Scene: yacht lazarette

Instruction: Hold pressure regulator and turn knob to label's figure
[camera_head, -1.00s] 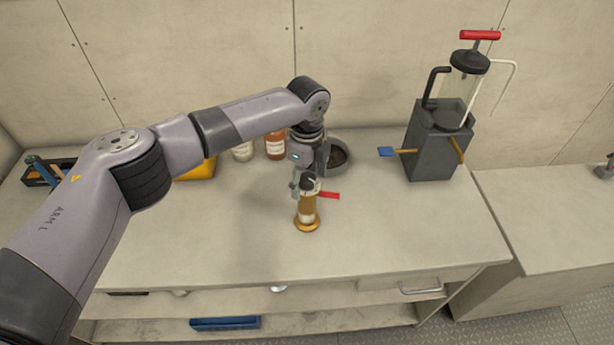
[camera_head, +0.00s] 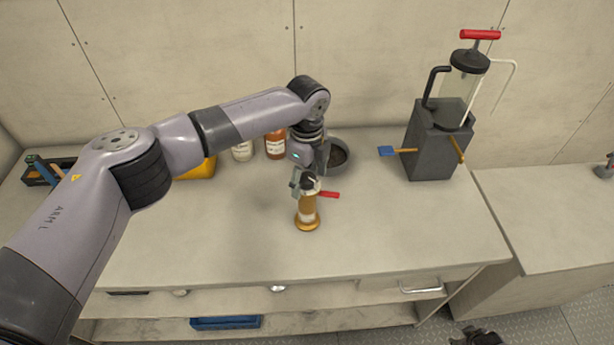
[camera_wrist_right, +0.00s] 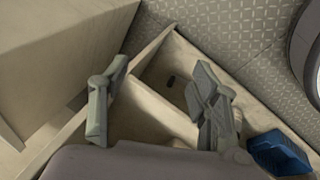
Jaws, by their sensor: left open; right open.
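The pressure regulator (camera_head: 307,215) appears to be the upright brass-and-amber cylinder with a wide round foot on the bench. A red lever (camera_head: 329,194) sticks out to the right near its top. A dark knob-like part shows at its top, partly hidden by my left gripper (camera_head: 306,183). That gripper is open and points down around or just behind the regulator's top; contact cannot be told. No label figure is readable. My right gripper (camera_wrist_right: 158,95) is open and empty in the right wrist view, above a shelf edge and the floor.
A dark round bowl (camera_head: 341,152), bottles (camera_head: 275,147) and a yellow container (camera_head: 197,169) stand behind my left arm. A blue tray (camera_head: 225,323) lies on the lower shelf. The front bench is clear.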

